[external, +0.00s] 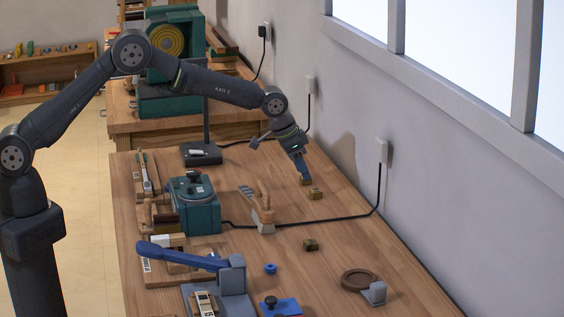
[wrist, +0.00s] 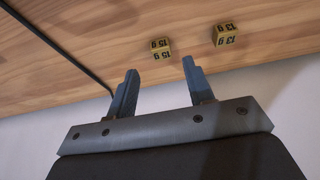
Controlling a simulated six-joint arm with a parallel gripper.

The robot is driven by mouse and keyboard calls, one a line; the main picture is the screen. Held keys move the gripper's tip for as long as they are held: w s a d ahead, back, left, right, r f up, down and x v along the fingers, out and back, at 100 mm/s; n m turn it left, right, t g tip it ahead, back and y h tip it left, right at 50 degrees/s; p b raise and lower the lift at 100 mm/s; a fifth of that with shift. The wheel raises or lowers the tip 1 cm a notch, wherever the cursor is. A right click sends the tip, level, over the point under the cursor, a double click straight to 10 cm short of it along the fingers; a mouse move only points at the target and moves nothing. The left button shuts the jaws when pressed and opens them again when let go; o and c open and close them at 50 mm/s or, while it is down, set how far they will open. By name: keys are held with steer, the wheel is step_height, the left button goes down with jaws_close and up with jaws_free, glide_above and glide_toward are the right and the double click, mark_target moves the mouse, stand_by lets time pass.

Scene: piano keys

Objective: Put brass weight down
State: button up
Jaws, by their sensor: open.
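Two small brass weights, cube-like with black markings, show in the wrist view. One weight (wrist: 161,48) sits on the wooden bench just beyond my fingertips, in line with the gap between them. The other weight (wrist: 225,35) stands to its right, outside the fingers. My gripper (wrist: 160,64) is open, with nothing held between its blue fingers. In the external view my gripper (external: 304,180) points down close to the bench, beside a brass weight (external: 315,193). Another brass block (external: 310,245) sits nearer the camera. The fingers partly hide the spot under the gripper.
A wooden brush-like tool (external: 263,213) and a green machine (external: 196,205) stand left of the weights. A black cable (external: 330,219) crosses the bench to a wall socket. The wall bounds the right side.

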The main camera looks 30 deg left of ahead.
mark_target(311, 191)
steer(key=shift+v, duration=2.75)
steer(key=shift+f, duration=0.1)
steer(key=x, duration=1.2)
steer(key=shift+f, duration=0.1)
steer(key=shift+r, duration=1.25)
steer(key=shift+f, duration=0.1)
